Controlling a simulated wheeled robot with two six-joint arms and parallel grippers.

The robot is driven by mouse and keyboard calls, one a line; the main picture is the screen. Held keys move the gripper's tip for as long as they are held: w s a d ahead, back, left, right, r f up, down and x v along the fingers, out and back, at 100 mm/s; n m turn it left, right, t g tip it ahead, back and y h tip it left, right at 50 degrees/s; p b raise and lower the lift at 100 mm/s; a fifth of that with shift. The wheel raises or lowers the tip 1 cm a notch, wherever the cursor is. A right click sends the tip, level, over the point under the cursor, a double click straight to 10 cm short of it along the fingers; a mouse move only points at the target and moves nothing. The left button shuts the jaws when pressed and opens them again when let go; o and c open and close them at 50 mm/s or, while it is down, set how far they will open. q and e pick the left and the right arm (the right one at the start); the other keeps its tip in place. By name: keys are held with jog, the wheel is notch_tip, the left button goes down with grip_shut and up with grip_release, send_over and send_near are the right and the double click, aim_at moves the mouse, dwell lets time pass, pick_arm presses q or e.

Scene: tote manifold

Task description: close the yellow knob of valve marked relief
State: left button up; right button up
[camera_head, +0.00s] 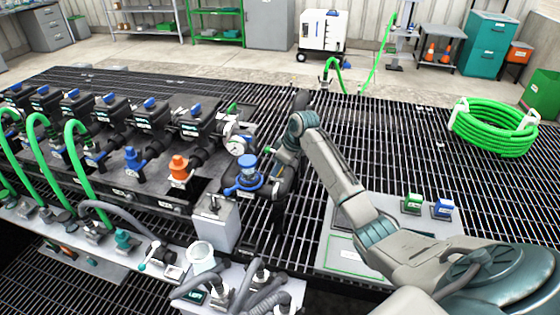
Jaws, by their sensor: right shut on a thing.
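My right arm reaches in from the lower right to the near right end of the dark valve manifold (205,122). My right gripper (283,154) is small in view at the pipework there, partly hidden by its own wrist. It is shut on a small part beside the upright pipe, likely a knob. I cannot make out its colour or a relief mark. A blue handwheel valve (247,176) stands just left of the gripper, and an orange valve (180,168) further left. No yellow knob shows clearly. My left gripper is not in view.
A round gauge (235,145) sits close left of the gripper. Green hoses (75,160) arch at the left. A grey panel (345,250) with green and blue blocks lies under my right arm. A green hose coil (495,128) lies on the open grating at right.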

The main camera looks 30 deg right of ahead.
jog(key=m+p, duration=0.1)
jog(key=p, duration=0.1)
jog(key=m+h+p, duration=0.1)
jog(key=m+p, duration=0.1)
jog(key=p, duration=0.1)
jog(key=m+p, duration=0.1)
jog(key=p, duration=0.1)
jog(key=shift+a+r+m+t+h+p, duration=0.2)
jog(key=shift+r+m+t+h+p, duration=0.1)
jog(key=shift+r+m+p, duration=0.1)
jog(key=m+h+p, duration=0.2)
jog(key=m+p, duration=0.3)
jog(key=p, duration=0.1)
jog(key=shift+a+f, duration=0.1)
jog(key=shift+a, duration=0.05)
jog(key=m+h+p, duration=0.1)
jog(key=m, duration=0.2)
jog(key=shift+f+p, duration=0.1)
jog(key=shift+p, duration=0.25)
jog(key=shift+w+f+m+g+h+p, duration=0.15)
jog(key=shift+m+g+h+p, duration=0.5)
jog(key=shift+m, duration=0.85)
jog(key=o, duration=1)
jog(key=b+v, duration=0.2)
jog(key=v, duration=0.9)
jog(key=shift+w, duration=0.1)
